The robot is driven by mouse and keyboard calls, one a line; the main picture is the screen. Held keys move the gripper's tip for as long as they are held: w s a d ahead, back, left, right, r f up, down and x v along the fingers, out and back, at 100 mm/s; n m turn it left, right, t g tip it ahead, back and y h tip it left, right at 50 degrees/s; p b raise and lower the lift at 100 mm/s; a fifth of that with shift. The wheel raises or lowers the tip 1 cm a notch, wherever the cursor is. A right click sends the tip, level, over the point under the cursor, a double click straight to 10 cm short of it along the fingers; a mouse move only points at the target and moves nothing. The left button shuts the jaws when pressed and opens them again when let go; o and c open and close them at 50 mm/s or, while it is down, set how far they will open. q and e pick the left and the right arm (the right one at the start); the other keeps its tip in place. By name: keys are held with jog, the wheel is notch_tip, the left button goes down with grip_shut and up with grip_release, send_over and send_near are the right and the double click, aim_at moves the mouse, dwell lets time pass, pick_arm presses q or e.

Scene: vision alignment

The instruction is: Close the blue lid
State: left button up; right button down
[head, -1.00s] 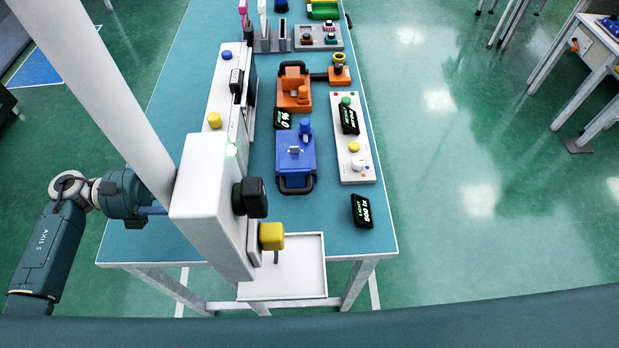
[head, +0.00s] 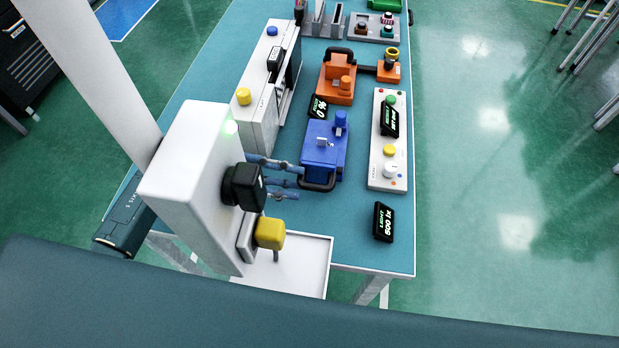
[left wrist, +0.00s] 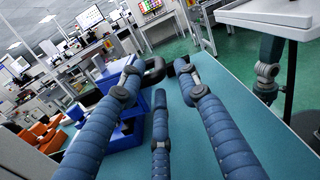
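The blue box with its blue lid (head: 323,152) sits mid-table in the head view, with a dark looped handle (head: 318,185) at its near end. I cannot tell how far the lid stands open. My left gripper (head: 297,180) reaches in from the left, its blue ribbed fingers just left of the handle. In the left wrist view the fingers of the left gripper (left wrist: 160,80) are spread apart, and the dark handle (left wrist: 154,73) shows near their tips. Nothing is visibly held. The blue box (left wrist: 122,130) is partly hidden behind a finger there. My right gripper is not in view.
An orange box (head: 338,80) stands behind the blue one. A white button panel (head: 376,165) lies to the right, a white unit (head: 262,112) to the left. Bare tabletop lies before the blue box.

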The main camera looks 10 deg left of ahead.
aim_at(309, 189)
pick_arm(q)
jog(key=shift+d+p, duration=0.55)
jog(key=shift+d, duration=1.6)
jog(key=shift+s+f, duration=0.1)
grip_shut()
